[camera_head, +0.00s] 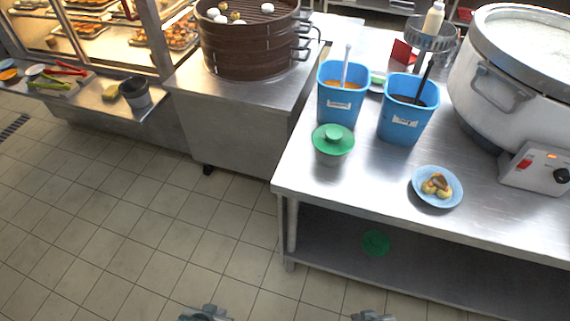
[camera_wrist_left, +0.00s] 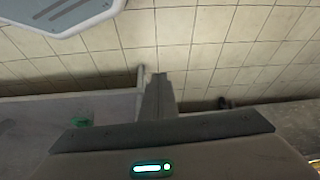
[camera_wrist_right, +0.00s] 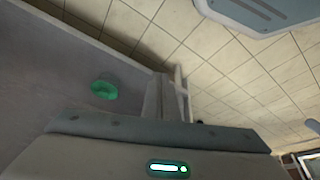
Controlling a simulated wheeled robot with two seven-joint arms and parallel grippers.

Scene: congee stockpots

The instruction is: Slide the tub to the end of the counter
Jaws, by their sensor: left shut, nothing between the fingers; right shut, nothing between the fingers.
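Several containers could be the tub. My left gripper (camera_head: 205,312) and right gripper (camera_head: 372,316) show at the bottom edge of the head view, in front of the counter, apart from the tubs. In the wrist views, the left fingers (camera_wrist_left: 159,80) and right fingers (camera_wrist_right: 158,82) are shut and empty.
A blue plate of food (camera_head: 437,187) lies near the counter's front edge. A big pot (camera_head: 470,85) fills the right side. A steamer (camera_head: 245,50) stands on a separate counter at left. A green round thing (camera_head: 375,243) lies on the lower shelf. The tiled floor at left is clear.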

